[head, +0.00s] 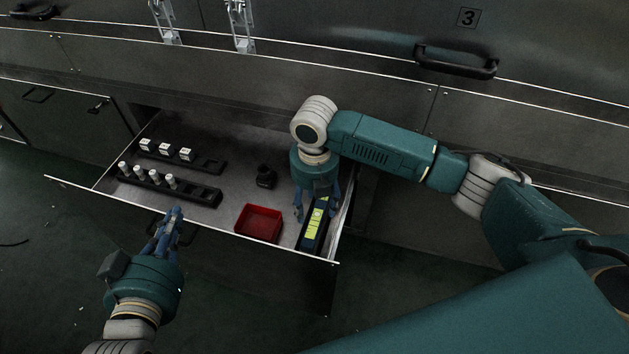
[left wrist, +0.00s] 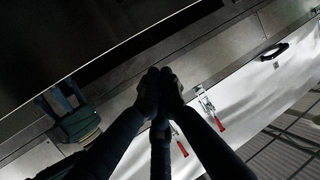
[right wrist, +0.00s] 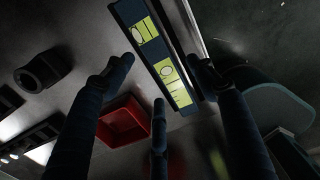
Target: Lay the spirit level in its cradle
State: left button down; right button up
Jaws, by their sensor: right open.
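The spirit level (head: 314,227), dark with yellow-green panels, lies at the right end of the open drawer, along its side wall. It also shows in the right wrist view (right wrist: 166,61). My right gripper (head: 317,213) is over it, open, pointing down. In the right wrist view its fingers (right wrist: 158,70) are apart on either side of the level; I cannot tell whether they touch it. I cannot clearly pick out a cradle; whether the dark edging around the level is one is unclear. My left gripper (head: 177,212) is empty, fingertips together, in front of the drawer.
In the drawer are a red bin (head: 259,223), a small black holder (head: 265,176), a rack with white cubes (head: 209,165) and a rack with white cylinders (head: 205,195). The drawer's front edge (head: 90,194) runs between my arms. Drawer floor between the racks and bin is clear.

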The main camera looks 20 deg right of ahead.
aim_at(315, 212)
notch_tip(315, 212, up, 4)
jog(key=shift+r+p, duration=0.15)
jog(key=shift+p, duration=0.55)
pick_arm(q)
jog(key=s+a+f+g+y+p, duration=0.1)
jog(key=s+a+f+g, duration=0.3)
jog(key=s+f+g, duration=0.4)
jog(key=s+f+y, duration=0.1)
jog(key=s+f, duration=0.3)
jog(key=shift+s+a, duration=0.25)
jog(key=shift+a, duration=0.15)
pick_arm(e)
notch_tip(315, 212, up, 4)
jog(key=shift+r, duration=0.1)
pick_arm(q)
jog(key=shift+f, duration=0.2)
